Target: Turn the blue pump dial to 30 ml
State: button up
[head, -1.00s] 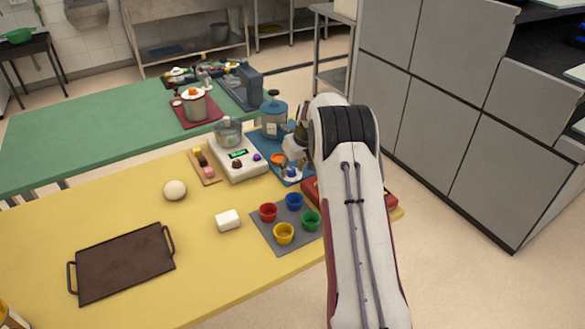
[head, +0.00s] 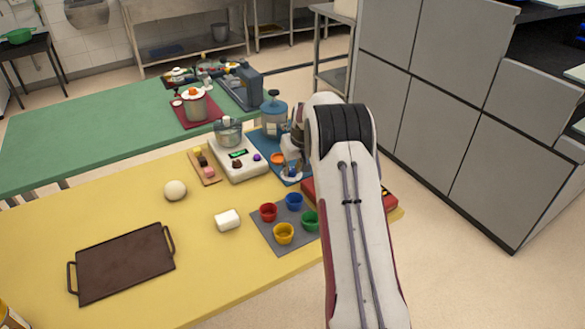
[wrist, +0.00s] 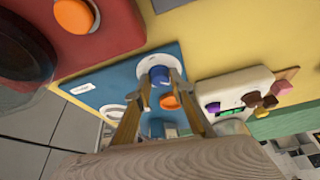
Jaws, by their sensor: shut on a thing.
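The blue dial (wrist: 158,76) sits on a round white plate (wrist: 146,66) on the blue panel (wrist: 110,82) in the wrist view. My gripper (wrist: 160,84) has one finger on each side of the dial and is shut on it. Its scale marks are too small to read. In the head view my gripper (head: 291,165) is low over the blue panel (head: 264,146) and largely covers the dial. The blue pump vessel (head: 272,116) stands at the panel's far end. An orange knob (head: 278,158) is beside my gripper and also shows in the wrist view (wrist: 170,102).
A white scale (head: 238,172) with a metal pot stands left of the panel. A red box (head: 312,190) with an orange button (wrist: 74,15) is close on the near side. Coloured cups stand on a grey mat (head: 265,236).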

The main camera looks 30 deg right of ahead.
jog(key=shift+w+a+m+g+h, duration=0.15)
jog(key=shift+m+h, duration=0.2)
jog(key=shift+m, duration=0.6)
jog(key=shift+s+m+g+h, duration=0.15)
jog(key=shift+m+h, duration=0.25)
jog(key=shift+m, duration=0.6)
jog(key=shift+w+a+m+g+h, duration=0.1)
jog(key=shift+m+g+h, duration=0.2)
jog(key=shift+m, duration=0.95)
jog(key=o, duration=1.1)
jog(key=shift+r, duration=0.15)
jog(key=v, duration=1.1)
jog(key=shift+a+r, duration=0.2)
jog(key=shift+r, duration=0.05)
jog(key=shift+s, duration=0.2)
